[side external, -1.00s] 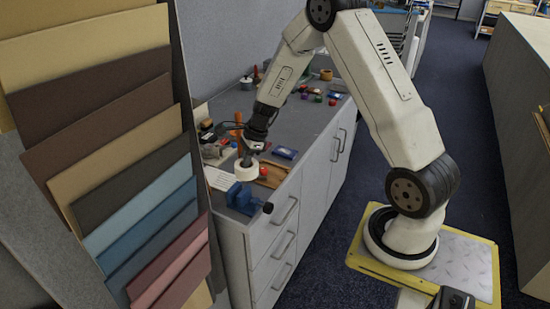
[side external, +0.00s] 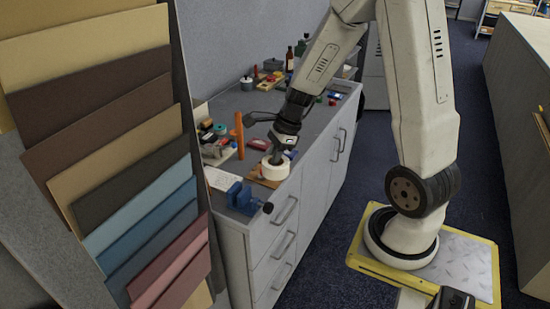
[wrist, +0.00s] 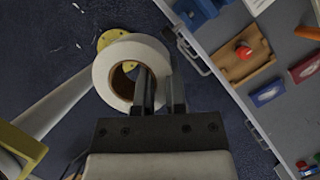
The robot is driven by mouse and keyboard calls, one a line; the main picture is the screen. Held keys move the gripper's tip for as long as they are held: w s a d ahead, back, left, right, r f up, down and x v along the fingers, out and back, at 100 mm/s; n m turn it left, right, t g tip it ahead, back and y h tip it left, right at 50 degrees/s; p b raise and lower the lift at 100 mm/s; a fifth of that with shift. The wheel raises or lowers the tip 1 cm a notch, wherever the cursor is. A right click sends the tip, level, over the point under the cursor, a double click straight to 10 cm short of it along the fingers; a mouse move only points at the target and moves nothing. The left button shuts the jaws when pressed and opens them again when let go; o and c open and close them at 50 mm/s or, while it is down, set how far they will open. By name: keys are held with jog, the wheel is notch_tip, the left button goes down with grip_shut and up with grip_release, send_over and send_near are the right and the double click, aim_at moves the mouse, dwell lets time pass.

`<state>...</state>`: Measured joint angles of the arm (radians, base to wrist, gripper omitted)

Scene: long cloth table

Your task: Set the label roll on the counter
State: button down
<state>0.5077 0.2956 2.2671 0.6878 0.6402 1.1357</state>
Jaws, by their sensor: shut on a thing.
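The label roll (side external: 275,169) is a thick white ring with a brown core, which shows clearly in the wrist view (wrist: 104,73). My gripper (side external: 279,157) is shut on the roll's wall. In the wrist view, one finger of the gripper (wrist: 158,90) is inside the core and the other outside. The grey counter (side external: 240,103) has drawers along its front. In the side view the roll overlaps the counter's front part; in the wrist view it shows against the dark floor, beside the counter (wrist: 285,125). I cannot tell its exact height.
A wooden tray (wrist: 235,68) holding a red piece (wrist: 243,51) lies near the counter's front edge. A blue vise (side external: 242,199) and white sheet (side external: 222,180) are left of it. Several small items crowd the back.

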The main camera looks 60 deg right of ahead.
jog(key=shift+s, duration=0.2)
dwell(0.6)
jog(key=d+f+m+h, duration=0.3)
jog(key=d+m, duration=0.6)
jog(key=d, duration=0.5)
jog(key=d+f+m+h, duration=0.2)
jog(key=d+m, duration=0.6)
jog(key=d, duration=0.7)
jog(key=shift+w+f+m+t+h, duration=0.3)
jog(key=shift+f+m+h, duration=0.1)
jog(key=shift+h, duration=0.1)
jog(key=w+d+f, duration=0.8)
jog(key=w, duration=0.1)
jog(key=shift+w+d+f, duration=0.1)
jog(key=shift+f, duration=0.05)
jog(key=shift+w+d+f, duration=0.35)
jog(key=shift+w+f, duration=0.05)
jog(key=shift+f, duration=0.2)
